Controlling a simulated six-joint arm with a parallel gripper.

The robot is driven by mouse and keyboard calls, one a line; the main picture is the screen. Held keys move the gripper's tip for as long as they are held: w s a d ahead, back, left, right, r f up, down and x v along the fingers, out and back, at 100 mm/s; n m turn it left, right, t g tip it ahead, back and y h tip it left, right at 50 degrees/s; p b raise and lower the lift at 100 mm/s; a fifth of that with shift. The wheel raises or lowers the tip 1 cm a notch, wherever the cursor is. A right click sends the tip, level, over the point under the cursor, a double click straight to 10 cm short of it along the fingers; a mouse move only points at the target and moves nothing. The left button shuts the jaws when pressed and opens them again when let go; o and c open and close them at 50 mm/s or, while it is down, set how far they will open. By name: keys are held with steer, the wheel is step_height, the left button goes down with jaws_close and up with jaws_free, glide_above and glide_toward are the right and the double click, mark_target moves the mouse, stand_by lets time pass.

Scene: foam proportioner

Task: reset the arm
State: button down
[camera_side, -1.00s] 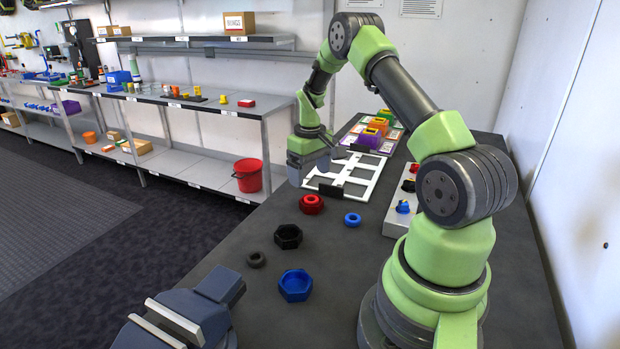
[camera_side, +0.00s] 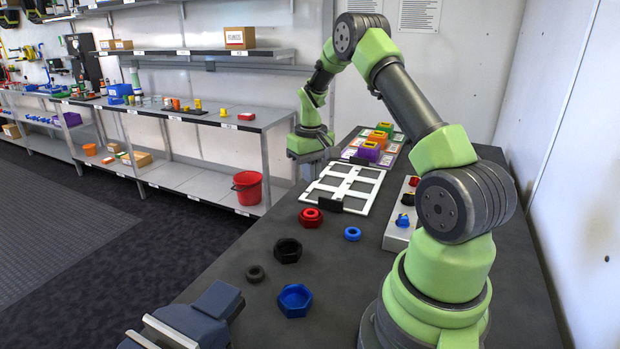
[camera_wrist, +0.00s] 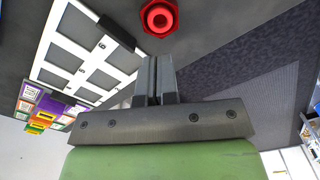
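My gripper (camera_wrist: 156,62) shows in the wrist view with its two fingers together and nothing visible between them. In the side view my gripper (camera_side: 308,152) is held over the far left part of the bench, near the white frame (camera_side: 318,186); its fingertips are hard to make out there. A red nut-shaped part (camera_side: 310,217) lies on the bench in front of the frame. It also shows just beyond the fingertips in the wrist view (camera_wrist: 159,17), apart from them.
A black nut (camera_side: 288,250), a small black ring (camera_side: 255,273), a blue nut (camera_side: 294,299) and a blue ring (camera_side: 352,233) lie on the bench. A vise (camera_side: 205,318) stands at the front. Coloured blocks (camera_side: 369,150) sit at the back. A grey control box (camera_side: 398,232) is at right.

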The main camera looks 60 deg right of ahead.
mark_target(311, 212)
steer(key=shift+f, duration=3.2)
steer(key=shift+f, duration=1.25)
stand_by(0.5)
steer(key=shift+r, duration=3)
